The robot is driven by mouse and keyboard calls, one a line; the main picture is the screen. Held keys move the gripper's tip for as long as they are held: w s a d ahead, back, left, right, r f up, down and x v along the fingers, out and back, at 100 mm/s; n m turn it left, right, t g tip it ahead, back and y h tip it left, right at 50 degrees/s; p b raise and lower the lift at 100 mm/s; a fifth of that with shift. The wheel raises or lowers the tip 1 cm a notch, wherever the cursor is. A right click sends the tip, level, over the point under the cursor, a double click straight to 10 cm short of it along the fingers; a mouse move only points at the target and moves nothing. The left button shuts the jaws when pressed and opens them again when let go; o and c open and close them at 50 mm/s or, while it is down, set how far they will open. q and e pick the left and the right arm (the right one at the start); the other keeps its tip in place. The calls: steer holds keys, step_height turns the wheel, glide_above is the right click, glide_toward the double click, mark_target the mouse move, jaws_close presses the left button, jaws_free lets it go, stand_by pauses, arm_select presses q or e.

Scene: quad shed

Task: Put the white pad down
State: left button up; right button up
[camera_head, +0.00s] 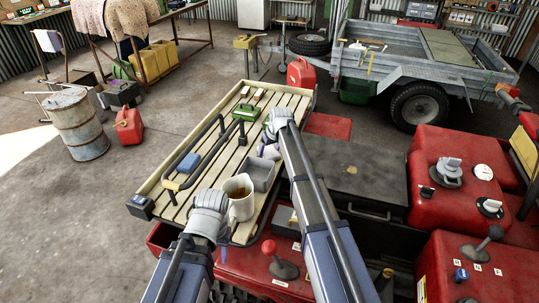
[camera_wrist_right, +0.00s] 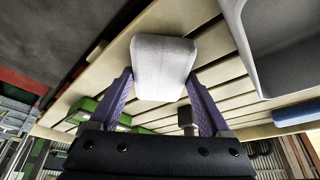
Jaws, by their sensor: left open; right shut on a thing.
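The white pad (camera_wrist_right: 162,65) is between the purple fingers of my right gripper (camera_wrist_right: 160,82) in the right wrist view. That gripper is shut on it, above a pale slatted wooden deck (camera_wrist_right: 215,75). Whether the pad touches the slats is hard to tell. My left gripper (camera_head: 212,212) is open beside a mug of brown liquid (camera_head: 240,205), at the deck's near end.
The grey tray (camera_head: 262,176), a blue block (camera_head: 188,163), a green box (camera_head: 246,111) and dark bars (camera_head: 205,160) are on the deck. Red bodywork (camera_head: 448,160) with knobs lies to the right. A rusty drum (camera_head: 78,125) stands left. Some slats between are bare.

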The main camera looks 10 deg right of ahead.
steer(key=shift+r, duration=0.1)
steer(key=shift+f, duration=0.25)
steer(key=o, duration=1)
steer(key=shift+r, duration=0.1)
steer(key=shift+r, duration=0.1)
steer(key=shift+r, duration=0.15)
steer(key=p+v, duration=1.1)
steer(key=v, duration=0.1)
